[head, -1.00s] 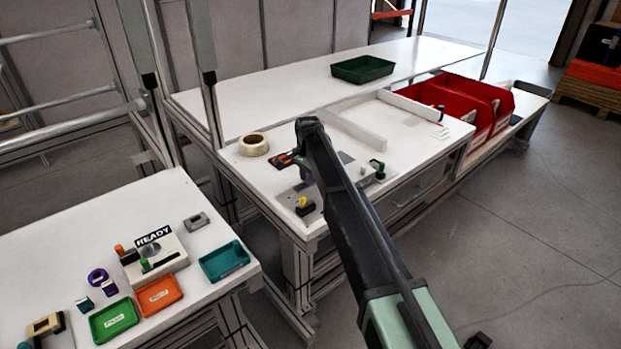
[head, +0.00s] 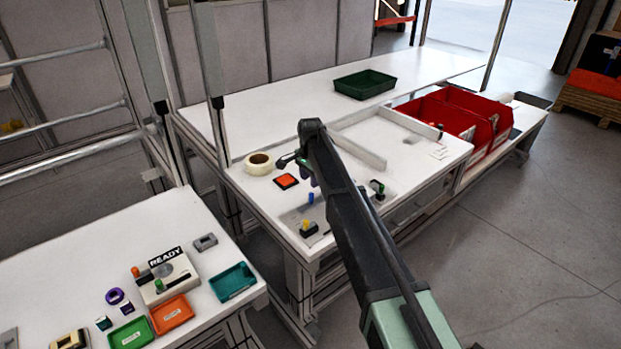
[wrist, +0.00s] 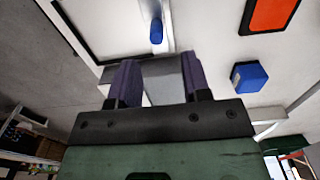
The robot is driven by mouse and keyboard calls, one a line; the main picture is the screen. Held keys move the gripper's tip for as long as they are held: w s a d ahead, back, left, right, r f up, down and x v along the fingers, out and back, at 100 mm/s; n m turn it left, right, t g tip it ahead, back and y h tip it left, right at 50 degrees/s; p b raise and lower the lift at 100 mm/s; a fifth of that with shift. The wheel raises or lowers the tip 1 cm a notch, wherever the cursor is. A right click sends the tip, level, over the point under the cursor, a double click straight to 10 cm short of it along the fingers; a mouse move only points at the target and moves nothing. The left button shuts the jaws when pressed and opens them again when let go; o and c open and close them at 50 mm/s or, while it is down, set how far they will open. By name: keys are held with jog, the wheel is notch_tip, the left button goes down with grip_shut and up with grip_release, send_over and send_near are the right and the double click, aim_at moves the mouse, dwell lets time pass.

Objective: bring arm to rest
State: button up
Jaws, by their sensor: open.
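My gripper (wrist: 158,82) shows two purple fingers standing apart in the wrist view. They are open. A grey surface shows between them; I cannot tell whether it is near or far. In the head view my gripper (head: 303,168) is above the white bench (head: 232,178), partly hidden behind my arm. An orange pad (head: 286,181) lies just left of it, and a blue peg (head: 311,198) stands below it. In the wrist view a blue piece (wrist: 249,77) and the orange pad (wrist: 268,14) are right of the fingers. Another blue peg-like piece (wrist: 157,32) is ahead of them.
A tape roll (head: 260,164) is left of my gripper. A yellow-knobbed block (head: 308,228) and a green-topped block (head: 377,188) flank my arm. Red bins (head: 462,112) and a dark green tray (head: 364,83) are farther back. The READY box (head: 168,276) and small trays fill the left table.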

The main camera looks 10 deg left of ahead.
notch_tip(320, 180, up, 3)
jog(key=shift+f+p, duration=0.15)
jog(key=shift+p, duration=0.4)
jog(key=shift+f, duration=0.1)
jog(key=shift+f, duration=0.1)
jog(key=shift+n, duration=0.3)
jog(key=s+d+n, duration=0.3)
jog(key=s+d, duration=0.5)
jog(key=s, duration=0.4)
jog(key=s+d+n, duration=0.2)
jog(key=s+d, duration=0.7)
jog(key=s, duration=0.3)
jog(key=s+d+n, duration=0.3)
jog(key=s+d, duration=0.5)
jog(key=s, duration=0.5)
jog(key=shift+d+n, duration=0.3)
